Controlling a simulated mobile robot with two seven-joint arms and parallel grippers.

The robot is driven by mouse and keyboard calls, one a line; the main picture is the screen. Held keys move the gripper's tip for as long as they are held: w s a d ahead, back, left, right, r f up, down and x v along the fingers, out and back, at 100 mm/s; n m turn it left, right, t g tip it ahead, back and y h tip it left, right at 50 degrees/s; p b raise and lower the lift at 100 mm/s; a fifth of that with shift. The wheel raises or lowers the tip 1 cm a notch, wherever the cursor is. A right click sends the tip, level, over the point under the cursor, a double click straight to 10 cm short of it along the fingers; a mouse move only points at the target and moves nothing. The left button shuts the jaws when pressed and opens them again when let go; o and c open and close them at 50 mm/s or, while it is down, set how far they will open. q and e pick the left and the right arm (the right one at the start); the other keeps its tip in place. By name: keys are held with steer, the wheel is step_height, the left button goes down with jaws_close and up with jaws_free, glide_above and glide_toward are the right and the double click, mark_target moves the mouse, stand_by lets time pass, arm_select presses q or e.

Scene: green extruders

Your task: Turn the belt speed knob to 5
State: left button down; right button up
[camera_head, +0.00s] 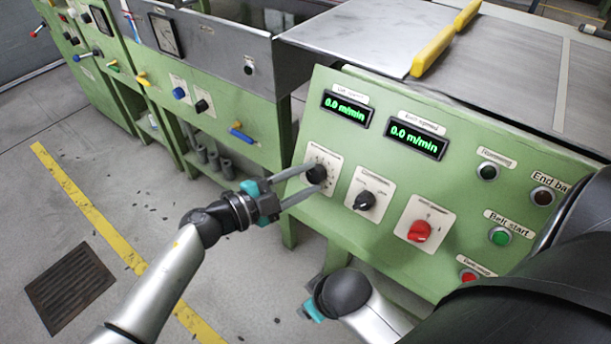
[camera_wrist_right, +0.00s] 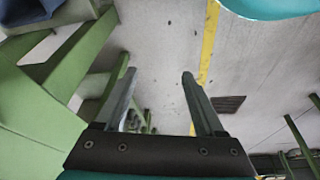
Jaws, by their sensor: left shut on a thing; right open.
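The green control panel (camera_head: 330,221) carries a black knob (camera_head: 316,175) on a white dial plate with marks around it, which I take for the belt speed knob. Its label and pointer are too small or covered to read. My left gripper (camera_head: 312,178) reaches it from the left, its two fingers shut on the knob. Two displays above, the left one (camera_head: 347,107) and the right one (camera_head: 416,138), each read 0.0 m/min. My right gripper (camera_wrist_right: 157,84) is open and empty in the right wrist view, above the floor; in the head view it is mostly hidden below the panel.
A second black knob (camera_head: 364,201) and a red rotary switch (camera_head: 419,231) sit to the right on the panel. Further right are a green button (camera_head: 499,236) and a red button (camera_head: 468,275). A floor grate (camera_head: 70,286) and yellow line lie left on open floor.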

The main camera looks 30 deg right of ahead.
arm_select(q)
steer(key=m+p, duration=0.1)
steer(key=m, duration=0.1)
steer(key=m+g+y, duration=0.1)
steer(key=m, duration=0.2)
steer(key=shift+w+r+y+p, duration=0.2)
steer(key=shift+y+p, duration=0.1)
steer(key=shift+p, duration=0.05)
steer(key=m+y+p, duration=0.1)
steer(key=m, duration=0.1)
steer(key=m+p, duration=0.1)
steer(key=m, duration=0.1)
steer(key=m+y+p, duration=0.1)
steer(key=m+p, duration=0.1)
steer(key=m, duration=0.1)
steer(key=shift+r+g+y, duration=0.25)
steer(key=shift+g+y, duration=0.05)
steer(key=shift+d+m+y+p, duration=0.1)
steer(key=shift+m+y+p, duration=0.25)
steer(key=shift+m, duration=0.25)
arm_select(e)
steer(key=s+d+f, duration=0.1)
steer(key=s+f, duration=0.2)
steer(key=f, duration=0.3)
steer(key=s+d+f+g, duration=0.1)
steer(key=s+d+f, duration=0.1)
steer(key=f, duration=0.4)
steer(key=shift+s+d+h, duration=0.2)
steer(key=shift+s+h, duration=0.1)
steer(key=shift+s, duration=0.45)
